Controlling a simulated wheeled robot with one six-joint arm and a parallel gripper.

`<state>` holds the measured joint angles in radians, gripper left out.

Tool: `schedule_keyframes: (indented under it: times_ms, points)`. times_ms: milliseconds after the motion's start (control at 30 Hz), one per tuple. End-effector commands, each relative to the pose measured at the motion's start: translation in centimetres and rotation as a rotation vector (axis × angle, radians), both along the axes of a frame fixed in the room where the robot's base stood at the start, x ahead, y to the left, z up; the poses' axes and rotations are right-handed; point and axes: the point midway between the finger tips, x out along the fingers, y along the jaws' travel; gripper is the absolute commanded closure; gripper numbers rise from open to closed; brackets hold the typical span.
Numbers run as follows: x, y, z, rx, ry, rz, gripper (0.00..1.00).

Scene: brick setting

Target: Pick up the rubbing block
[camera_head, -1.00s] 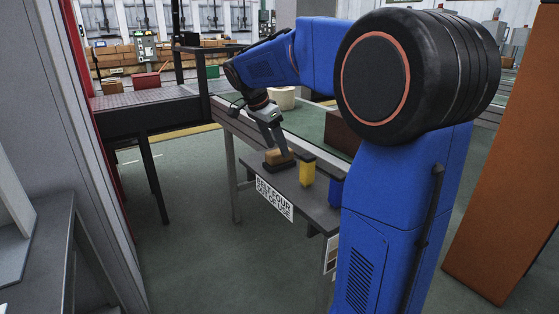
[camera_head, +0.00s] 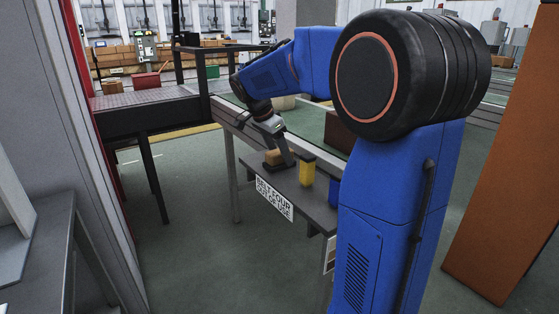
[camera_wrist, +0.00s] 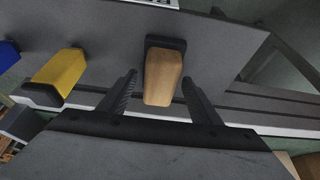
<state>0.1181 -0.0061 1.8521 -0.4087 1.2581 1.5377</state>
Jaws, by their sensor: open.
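The rubbing block appears to be the tan wooden block (camera_wrist: 163,76) with a dark base. It stands on the narrow grey shelf (camera_wrist: 225,45) in the wrist view, and in the head view the block (camera_head: 272,157) is near the shelf's far end. My gripper (camera_wrist: 160,78) is open, with one ridged finger on each side of the block in the wrist view. I cannot tell whether either finger touches it. In the head view my gripper (camera_head: 287,160) is at the block, partly overlapping it.
A yellow block (camera_head: 307,171) with a dark end stands beside it, also in the wrist view (camera_wrist: 62,72). A blue block (camera_head: 334,190) is further along, partly hidden by my arm. A white lettered sign (camera_head: 274,198) hangs on the shelf's front edge.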

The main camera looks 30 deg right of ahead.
Motion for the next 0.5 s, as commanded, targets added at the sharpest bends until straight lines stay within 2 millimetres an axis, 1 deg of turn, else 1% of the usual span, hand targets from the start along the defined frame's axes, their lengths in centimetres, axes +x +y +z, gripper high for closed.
schedule_keyframes:
  times_ms: [400, 433, 467, 500]
  points:
    - [-0.01, 0.00, -0.20, 0.000, 0.000, 0.000, 0.42]
    - [-0.01, 0.00, -0.20, 0.000, 0.000, 0.000, 0.47]
    - [-0.01, 0.00, -0.20, 0.000, 0.000, 0.000, 0.54]
    - [-0.01, 0.00, -0.20, 0.000, 0.000, 0.000, 0.64]
